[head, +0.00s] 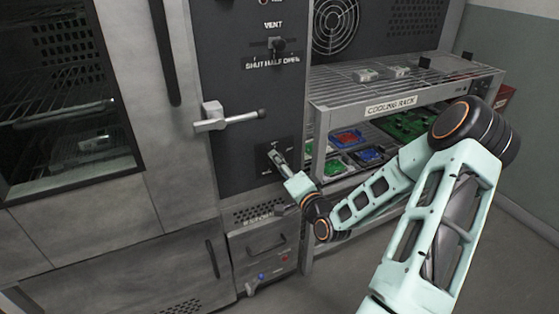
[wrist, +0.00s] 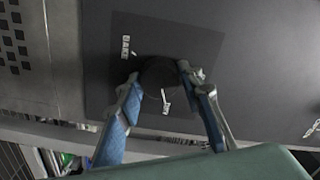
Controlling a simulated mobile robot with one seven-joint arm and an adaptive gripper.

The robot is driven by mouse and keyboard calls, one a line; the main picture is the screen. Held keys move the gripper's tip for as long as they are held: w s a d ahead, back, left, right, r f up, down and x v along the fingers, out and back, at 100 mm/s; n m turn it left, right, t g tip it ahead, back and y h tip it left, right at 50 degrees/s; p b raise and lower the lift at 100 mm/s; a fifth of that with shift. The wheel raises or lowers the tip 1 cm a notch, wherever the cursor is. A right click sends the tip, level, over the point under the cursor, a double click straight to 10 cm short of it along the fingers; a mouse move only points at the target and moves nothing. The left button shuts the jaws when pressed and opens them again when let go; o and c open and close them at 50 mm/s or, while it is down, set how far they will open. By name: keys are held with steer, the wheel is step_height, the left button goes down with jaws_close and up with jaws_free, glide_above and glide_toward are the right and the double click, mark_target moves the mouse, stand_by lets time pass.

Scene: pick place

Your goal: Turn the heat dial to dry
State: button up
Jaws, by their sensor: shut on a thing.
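The heat dial (wrist: 160,76) is a round black knob on a dark square plate (wrist: 103,85) in the wrist view. My gripper (wrist: 157,78) has its two blue-grey fingers on either side of the knob, shut on it. A white label that looks like "BAKE" (wrist: 125,47) with a short tick lies beyond the knob at upper left. A white mark and a small label (wrist: 165,108) lie on the near side, between the fingers; I cannot read that label. In the head view my gripper (head: 276,157) is at the lower panel plate, and the fingers mostly hide the knob.
The cooling rack (head: 400,105) with trays of circuit boards stands close right of my wrist. A lever handle (head: 228,118) sticks out above left of my gripper. The vent slider (head: 277,45) is higher up. A drawer unit (head: 265,250) is below.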

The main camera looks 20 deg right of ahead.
steer(key=shift+m, duration=0.6)
steer(key=o, duration=1.2)
steer(key=shift+c, duration=0.2)
steer(key=shift+s, duration=0.1)
steer(key=s, duration=1.1)
steer(key=shift+s+d, duration=0.15)
steer(key=shift+s, duration=0.25)
steer(key=shift+f, duration=0.1)
